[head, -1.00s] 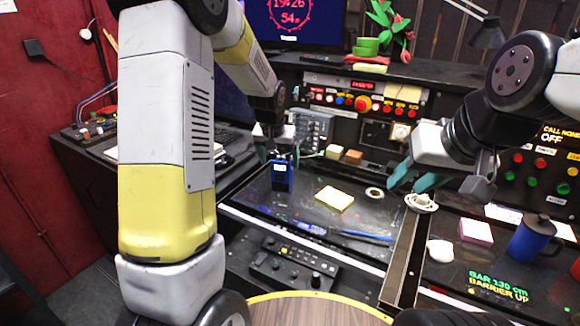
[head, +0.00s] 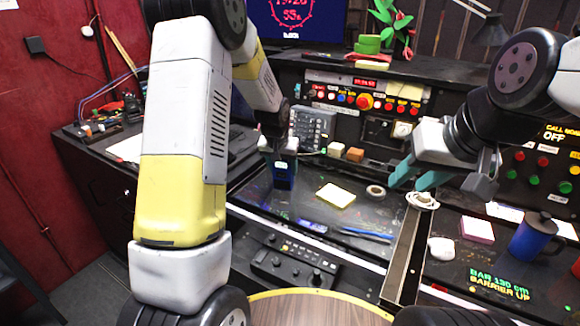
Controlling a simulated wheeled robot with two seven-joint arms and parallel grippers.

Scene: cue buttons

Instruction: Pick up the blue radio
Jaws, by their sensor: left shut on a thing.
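The blue radio (head: 283,176) is a small upright blue handset in the head view, left of the middle of the desk. My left gripper (head: 281,157) comes down on it from above and is shut on its top. Whether the radio's lower end touches the desk I cannot tell. My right gripper (head: 418,176) hangs at the right, above the desk near a small white round object (head: 422,200). Its teal fingers are spread apart with nothing visible between them.
A yellow notepad (head: 336,195), a tape roll (head: 376,191) and a blue pen (head: 367,235) lie on the desk. A blue mug (head: 531,237), pink notepad (head: 477,229) and white mouse (head: 441,248) are at the right. A button panel (head: 365,99) stands behind.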

